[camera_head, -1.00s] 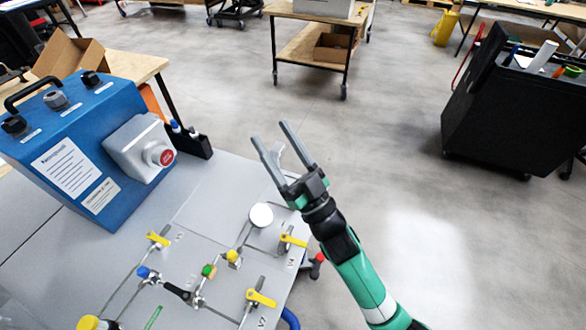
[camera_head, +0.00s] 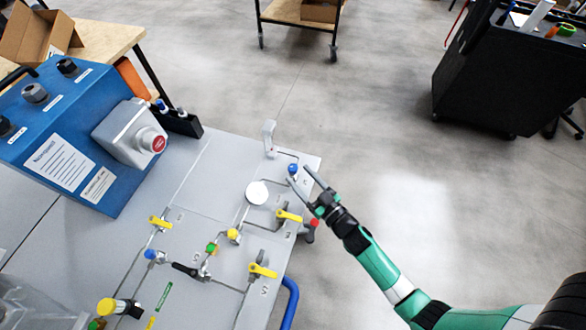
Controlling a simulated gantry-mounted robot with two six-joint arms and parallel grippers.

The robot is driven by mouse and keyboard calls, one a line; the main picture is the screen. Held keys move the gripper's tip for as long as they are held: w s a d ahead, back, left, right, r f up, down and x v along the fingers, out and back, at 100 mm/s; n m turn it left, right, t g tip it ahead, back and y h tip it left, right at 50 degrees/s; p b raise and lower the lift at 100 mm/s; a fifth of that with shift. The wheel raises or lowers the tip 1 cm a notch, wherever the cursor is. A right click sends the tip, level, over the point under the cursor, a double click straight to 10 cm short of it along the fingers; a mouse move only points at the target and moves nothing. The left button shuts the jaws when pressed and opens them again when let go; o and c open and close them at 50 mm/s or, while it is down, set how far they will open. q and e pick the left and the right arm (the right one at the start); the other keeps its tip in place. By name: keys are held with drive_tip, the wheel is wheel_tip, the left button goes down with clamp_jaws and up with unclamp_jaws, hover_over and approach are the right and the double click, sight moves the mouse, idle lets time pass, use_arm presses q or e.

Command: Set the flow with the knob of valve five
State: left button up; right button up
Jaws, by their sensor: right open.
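A small round blue knob (camera_head: 292,169) stands at the upper right corner of the grey panel (camera_head: 205,185). My right gripper (camera_head: 299,174) is open, with its fingertips close to this knob, one on either side of it in the picture. I cannot tell whether they touch it. The label beside the knob is too small to read, so I cannot confirm it is valve five. Other valves on the panel have yellow lever handles (camera_head: 289,216), and a second blue knob (camera_head: 151,255) is at the left. My left gripper is not in view.
A white round gauge (camera_head: 257,193) and a grey upright bracket (camera_head: 269,136) stand near the blue knob. A red knob (camera_head: 314,223) is at the panel's right edge. A blue box with a red button (camera_head: 158,143) stands at the left.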

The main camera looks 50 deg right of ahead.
sight(296, 172)
drive_tip(key=w, duration=0.4)
drive_tip(key=shift+d+b, duration=0.3)
drive_tip(key=shift+d, duration=0.05)
clamp_jaws()
